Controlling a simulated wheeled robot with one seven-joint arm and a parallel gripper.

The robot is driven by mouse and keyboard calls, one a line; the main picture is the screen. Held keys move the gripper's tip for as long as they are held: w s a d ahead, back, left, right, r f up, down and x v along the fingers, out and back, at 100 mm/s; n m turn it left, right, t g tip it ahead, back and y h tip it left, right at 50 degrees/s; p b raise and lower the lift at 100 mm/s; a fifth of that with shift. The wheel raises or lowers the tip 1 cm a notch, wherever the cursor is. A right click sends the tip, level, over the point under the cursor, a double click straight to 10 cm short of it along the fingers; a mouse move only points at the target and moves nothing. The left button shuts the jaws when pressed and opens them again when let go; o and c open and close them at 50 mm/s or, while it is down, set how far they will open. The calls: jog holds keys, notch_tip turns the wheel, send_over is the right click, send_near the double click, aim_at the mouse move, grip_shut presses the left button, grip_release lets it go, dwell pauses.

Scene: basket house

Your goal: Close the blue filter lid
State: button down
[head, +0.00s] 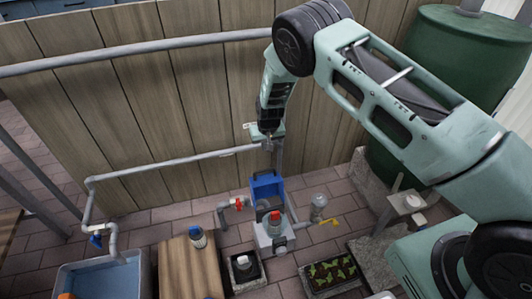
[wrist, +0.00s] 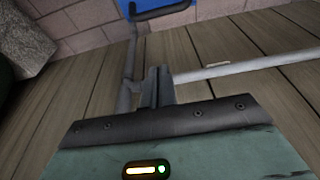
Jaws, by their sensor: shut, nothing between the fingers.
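The blue filter lid (head: 267,183) stands raised, roughly upright, at the back of the light grey filter box (head: 264,243). The box looks open, with dark parts and a red-topped piece inside. My gripper (head: 268,146) hangs just above and behind the lid, close to the fence, fingers shut and empty. In the wrist view the shut fingers (wrist: 157,88) point toward the lid (wrist: 178,4), whose blue face and dark handle show at the top edge. The fingers appear apart from the lid. Most of the lid is cut off in that view.
A grey pipe (head: 180,167) runs along the wooden fence, close to my gripper. A red-handled valve (head: 238,204) is left of the box and a yellow-handled tap (head: 332,222) right. A wooden table (head: 180,270), a plant tray (head: 330,272) and a green barrel (head: 455,75) stand around.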

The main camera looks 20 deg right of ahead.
jog(key=shift+s+f+b, duration=0.35)
jog(key=shift+f+b, duration=0.05)
jog(key=shift+f, duration=0.85)
jog(key=shift+s+f+b, duration=0.35)
jog(key=shift+f+b, duration=0.05)
jog(key=shift+f, duration=0.85)
jog(key=shift+s+f+b, duration=0.35)
jog(key=shift+f+b, duration=0.05)
jog(key=shift+f, duration=0.85)
